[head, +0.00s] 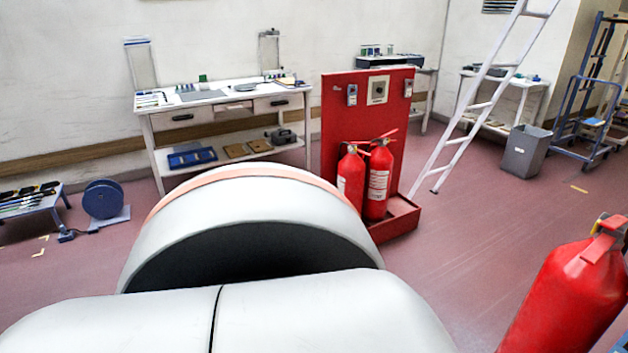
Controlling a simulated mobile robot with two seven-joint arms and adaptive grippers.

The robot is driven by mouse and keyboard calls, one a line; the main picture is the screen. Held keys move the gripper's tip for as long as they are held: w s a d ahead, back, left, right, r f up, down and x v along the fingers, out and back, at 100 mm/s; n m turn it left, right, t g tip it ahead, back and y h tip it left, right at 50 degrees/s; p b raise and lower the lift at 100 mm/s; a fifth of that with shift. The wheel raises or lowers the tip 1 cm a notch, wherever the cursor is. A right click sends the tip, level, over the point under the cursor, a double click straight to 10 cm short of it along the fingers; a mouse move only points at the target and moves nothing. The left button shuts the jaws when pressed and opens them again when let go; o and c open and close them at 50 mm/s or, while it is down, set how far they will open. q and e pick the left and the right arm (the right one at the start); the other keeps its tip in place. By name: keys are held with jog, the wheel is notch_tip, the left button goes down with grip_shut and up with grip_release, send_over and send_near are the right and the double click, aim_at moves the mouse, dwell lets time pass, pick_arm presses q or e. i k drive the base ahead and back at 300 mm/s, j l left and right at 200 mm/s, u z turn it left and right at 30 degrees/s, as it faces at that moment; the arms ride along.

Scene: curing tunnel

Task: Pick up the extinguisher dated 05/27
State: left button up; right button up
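Two red extinguishers stand side by side on a red stand (338,103) near the middle of the head view. The left one (350,177) and the right one (378,180) carry pale labels, too small to read a date. A third red extinguisher (570,295) is large and close at the lower right, tilted, with its lower end cut off by the frame. No label shows on it, and what holds it up is out of view. A large white and grey rounded arm part of mine fills the lower left and middle. Neither gripper is in view.
A white workbench (225,103) with drawers stands at the back wall. A blue cable reel (103,199) is at the left. A white ladder (481,105), a grey bin (525,152) and a blue trolley (590,115) stand at the right.

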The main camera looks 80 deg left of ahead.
aim_at(351, 167)
jog(key=u, duration=2.3)
jog(key=i+u, duration=0.35)
jog(key=i, duration=0.25)
jog(key=i+j+z, duration=0.1)
jog(key=i, duration=0.35)
jog(key=i+j+z, duration=0.1)
jog(key=i, duration=0.35)
jog(key=i+j+z, duration=0.1)
jog(key=i, duration=0.35)
jog(key=i+l+z, duration=0.15)
jog(key=i+z, duration=0.2)
jog(key=i+l+z, duration=0.1)
jog(key=i+z, duration=0.6)
jog(key=i+l+u, duration=0.25)
jog(key=u, duration=0.15)
jog(key=i+l+u, duration=0.85)
jog(key=l+u, duration=0.3)
jog(key=l, duration=0.15)
jog(key=i+l+u, duration=0.15)
jog(key=l, duration=0.2)
jog(key=i+l+u, duration=0.15)
jog(key=l, duration=0.2)
jog(key=i, duration=0.05)
